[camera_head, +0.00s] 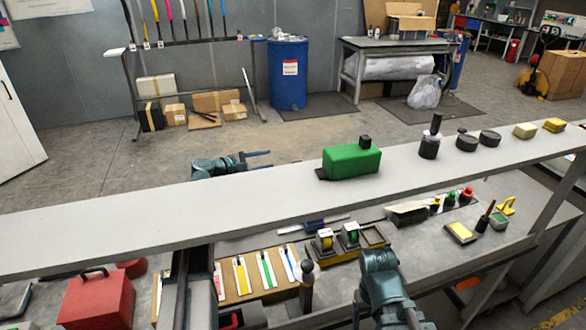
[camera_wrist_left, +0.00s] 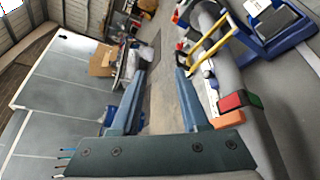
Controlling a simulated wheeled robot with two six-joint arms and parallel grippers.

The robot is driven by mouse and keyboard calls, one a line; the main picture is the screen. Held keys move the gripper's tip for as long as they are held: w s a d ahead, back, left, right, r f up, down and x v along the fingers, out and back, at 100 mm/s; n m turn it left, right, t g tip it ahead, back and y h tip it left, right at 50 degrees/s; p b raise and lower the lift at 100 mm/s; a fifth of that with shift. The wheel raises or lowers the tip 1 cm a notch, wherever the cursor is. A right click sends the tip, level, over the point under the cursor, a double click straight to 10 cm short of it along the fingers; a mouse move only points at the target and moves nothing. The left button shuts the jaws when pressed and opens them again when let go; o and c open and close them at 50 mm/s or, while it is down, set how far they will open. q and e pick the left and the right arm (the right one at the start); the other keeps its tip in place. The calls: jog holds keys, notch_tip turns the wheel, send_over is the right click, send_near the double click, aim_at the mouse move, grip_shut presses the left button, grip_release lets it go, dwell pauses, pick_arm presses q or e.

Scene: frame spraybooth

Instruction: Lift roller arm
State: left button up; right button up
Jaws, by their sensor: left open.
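My left gripper (camera_head: 268,159) shows in the head view behind the long grey shelf, with its fingers apart and pointing right. In the left wrist view my left gripper (camera_wrist_left: 160,70) is open, with nothing between its fingers. I cannot identify a roller arm for sure. A yellow bent bar (camera_wrist_left: 224,42) beside a grey tube shows right of the fingers in the wrist view, apart from them. A teal part of my right arm shows low in the head view; whether its gripper is open is unclear.
The grey shelf (camera_head: 110,220) crosses the head view, carrying a green box-shaped item (camera_head: 351,161) and several small items. Below it are a tool bench, colour strips (camera_head: 264,270) and a red case (camera_head: 97,299). A blue drum (camera_head: 288,78) stands behind. Open floor lies beyond the shelf.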

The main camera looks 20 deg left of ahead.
pick_arm(q)
jog(key=shift+w+a+f+b, duration=0.1)
jog(key=shift+w+f+b, duration=0.05)
jog(key=shift+f+b, duration=1.95)
jog(key=b+x, duration=0.2)
jog(key=x, duration=1.2)
jog(key=shift+f, duration=0.1)
jog(key=shift+c, duration=0.3)
grip_shut()
